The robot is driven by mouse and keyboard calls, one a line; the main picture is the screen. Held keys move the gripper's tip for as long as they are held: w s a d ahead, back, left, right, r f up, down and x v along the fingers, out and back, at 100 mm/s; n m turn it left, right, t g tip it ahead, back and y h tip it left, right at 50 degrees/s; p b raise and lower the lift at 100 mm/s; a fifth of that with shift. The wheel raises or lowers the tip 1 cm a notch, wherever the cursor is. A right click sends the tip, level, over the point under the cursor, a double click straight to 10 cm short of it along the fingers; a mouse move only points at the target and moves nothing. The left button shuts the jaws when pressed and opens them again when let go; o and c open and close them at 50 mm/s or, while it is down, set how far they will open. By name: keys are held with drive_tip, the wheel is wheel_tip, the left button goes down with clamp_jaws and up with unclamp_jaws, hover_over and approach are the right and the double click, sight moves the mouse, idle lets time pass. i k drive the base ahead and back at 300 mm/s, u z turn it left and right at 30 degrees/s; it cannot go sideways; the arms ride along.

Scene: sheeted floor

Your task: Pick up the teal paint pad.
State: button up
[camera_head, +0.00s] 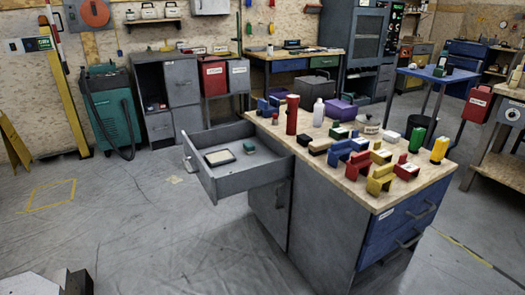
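A small teal-green block (249,147) lies in the open grey drawer (236,182) on the left side of the workbench; it may be the teal paint pad, but it is too small to be sure. A flat cream pad with a dark border (219,158) lies to its left in the same drawer. Green-topped blocks (338,131) also stand on the bench top. My gripper is not clearly seen; a grey and black part at the bottom left corner looks like my own body.
The wooden bench top (335,176) is crowded with red, yellow, blue and green blocks, a red cylinder (292,114) and a white bottle (318,112). The drawer juts out over the floor. The sheeted floor (150,220) left of the bench is clear. Cabinets line the back wall.

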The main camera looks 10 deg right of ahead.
sight(248, 148)
drive_tip(key=u, duration=0.15)
drive_tip(key=i, duration=0.9)
drive_tip(key=z, duration=0.1)
drive_tip(key=k, duration=0.65)
drive_tip(key=u, duration=0.45)
drive_tip(key=i, duration=0.6)
drive_tip(key=u, duration=0.25)
